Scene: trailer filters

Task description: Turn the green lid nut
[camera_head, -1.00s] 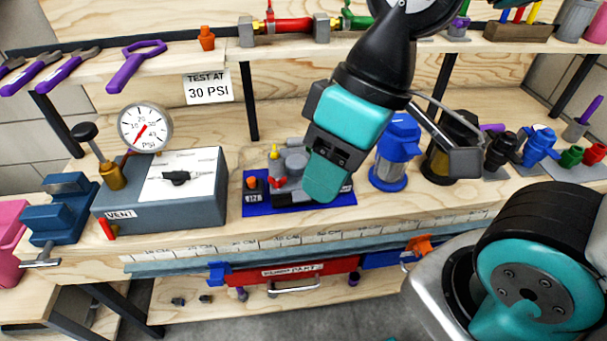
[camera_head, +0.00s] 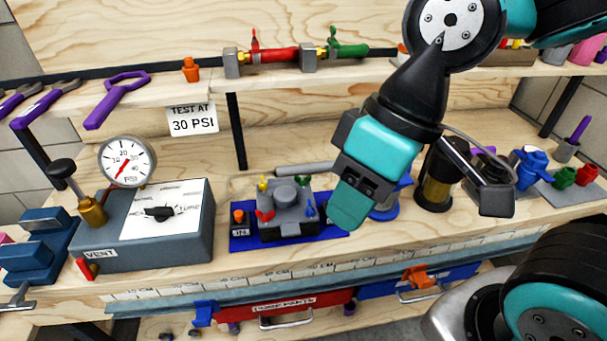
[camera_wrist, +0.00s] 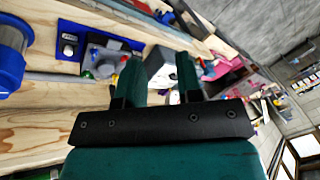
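A grey block-shaped unit (camera_head: 287,215) with small coloured nuts sits on a blue mat (camera_head: 243,241) on the bench. My gripper (camera_head: 350,207) is just right of the unit, in front of the mat's right end. In the wrist view its two fingers (camera_wrist: 159,62) are apart with nothing between them.
A grey test box (camera_head: 150,235) with a pressure gauge (camera_head: 127,160) stands left of the unit. A blue-based filter (camera_head: 385,210) is partly hidden behind my gripper, and a dark-topped amber filter (camera_head: 436,185) stands further right. A shelf (camera_head: 290,75) runs above.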

